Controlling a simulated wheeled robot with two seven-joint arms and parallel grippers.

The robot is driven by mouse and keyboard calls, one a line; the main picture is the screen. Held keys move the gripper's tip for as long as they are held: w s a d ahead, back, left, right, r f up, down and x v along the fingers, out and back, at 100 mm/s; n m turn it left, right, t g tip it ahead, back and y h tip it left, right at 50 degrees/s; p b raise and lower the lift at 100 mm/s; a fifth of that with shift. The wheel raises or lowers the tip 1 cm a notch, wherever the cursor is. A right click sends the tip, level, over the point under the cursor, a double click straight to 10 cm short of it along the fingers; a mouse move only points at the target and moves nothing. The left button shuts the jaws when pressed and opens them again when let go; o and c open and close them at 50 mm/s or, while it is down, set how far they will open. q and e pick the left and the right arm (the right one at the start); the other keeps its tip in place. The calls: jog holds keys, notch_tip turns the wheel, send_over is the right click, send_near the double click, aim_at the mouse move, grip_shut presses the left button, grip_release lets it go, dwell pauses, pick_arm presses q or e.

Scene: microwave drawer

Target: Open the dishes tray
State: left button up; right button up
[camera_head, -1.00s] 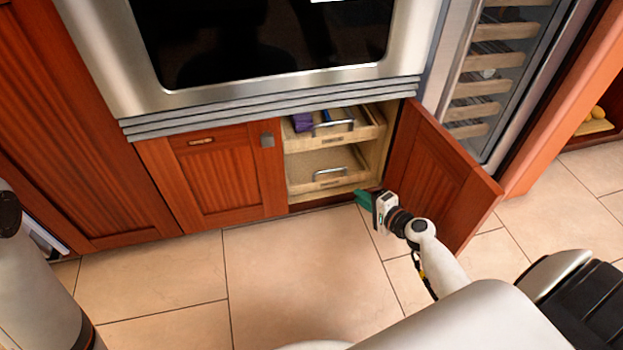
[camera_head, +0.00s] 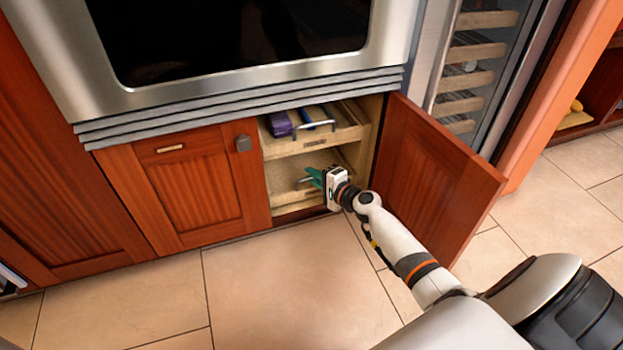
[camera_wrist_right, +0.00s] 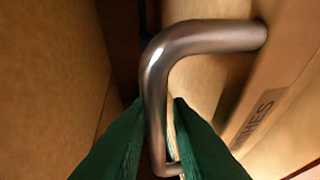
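The dishes tray (camera_head: 291,168) is the lower pull-out wooden tray in the open cabinet, under the upper tray. Its metal handle shows large in the right wrist view (camera_wrist_right: 195,42), beside a partly visible label (camera_wrist_right: 257,117). My right gripper (camera_head: 316,178) is at this handle, with its green fingers on either side of the bar (camera_wrist_right: 160,120). The fingers stand apart, with a narrow gap showing between the bar and the right-hand finger. The gripper covers part of the handle in the head view. My left gripper is not in view.
The upper tray (camera_head: 317,136) holds a purple box (camera_head: 279,124). The open cabinet door (camera_head: 436,178) stands close to the right of my arm. A closed cabinet door (camera_head: 196,190) is at the left. The tiled floor (camera_head: 290,280) in front is clear.

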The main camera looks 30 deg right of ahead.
jog(key=shift+w+a, duration=0.1)
jog(key=shift+w, duration=0.5)
grip_shut()
jog(key=shift+s+a, duration=0.1)
